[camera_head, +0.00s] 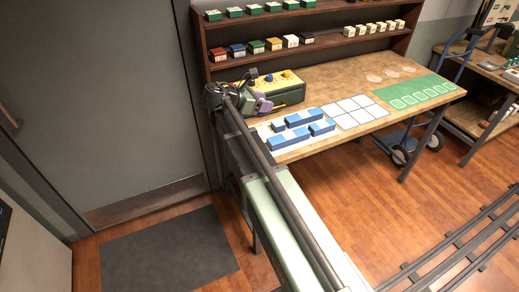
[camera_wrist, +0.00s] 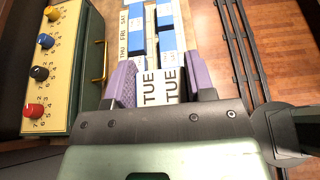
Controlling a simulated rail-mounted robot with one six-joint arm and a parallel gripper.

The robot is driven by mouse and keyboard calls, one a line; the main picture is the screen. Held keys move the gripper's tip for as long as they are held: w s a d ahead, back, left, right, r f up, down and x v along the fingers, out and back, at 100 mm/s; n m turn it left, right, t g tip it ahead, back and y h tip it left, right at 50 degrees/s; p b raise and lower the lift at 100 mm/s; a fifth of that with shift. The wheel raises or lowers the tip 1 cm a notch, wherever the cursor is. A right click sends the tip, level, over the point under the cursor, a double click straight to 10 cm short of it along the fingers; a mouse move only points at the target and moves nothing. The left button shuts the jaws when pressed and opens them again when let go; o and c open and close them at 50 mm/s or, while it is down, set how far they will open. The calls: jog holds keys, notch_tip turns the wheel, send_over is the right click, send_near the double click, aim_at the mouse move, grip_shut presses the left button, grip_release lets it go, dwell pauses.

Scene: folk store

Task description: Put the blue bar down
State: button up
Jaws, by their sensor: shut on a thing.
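My gripper (camera_wrist: 160,80) is shut, its two purple fingers on either side of a block with white faces marked TUE (camera_wrist: 174,86). I take this block to be the blue bar; most of its blue part is hidden by the gripper. In the head view my gripper (camera_head: 256,103) is at the left end of the workbench, beside the green box, and the held bar cannot be made out. Several other blue bars with white parts (camera_head: 289,138) lie on the bench to the right of my gripper. In the wrist view some (camera_wrist: 168,41) show just beyond the fingers.
The green and yellow box (camera_head: 288,92) with coloured knobs stands close behind my gripper; its brass handle (camera_wrist: 101,62) faces the fingers. A white grid mat (camera_head: 355,112) and a green mat (camera_head: 415,92) lie farther right on the workbench (camera_head: 335,80). Shelves (camera_head: 300,45) with small boxes stand behind.

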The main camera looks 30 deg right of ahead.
aim_at(269, 144)
notch_tip(269, 144, down, 20)
jog(key=b, duration=1.8)
jog(key=shift+r, duration=0.45)
jog(key=shift+f, duration=0.2)
jog(key=o, duration=0.9)
jog(key=shift+r, duration=0.25)
jog(key=p+v, duration=0.4)
jog(key=v, duration=0.8)
jog(key=shift+p, duration=0.4)
jog(key=shift+a+f, duration=0.1)
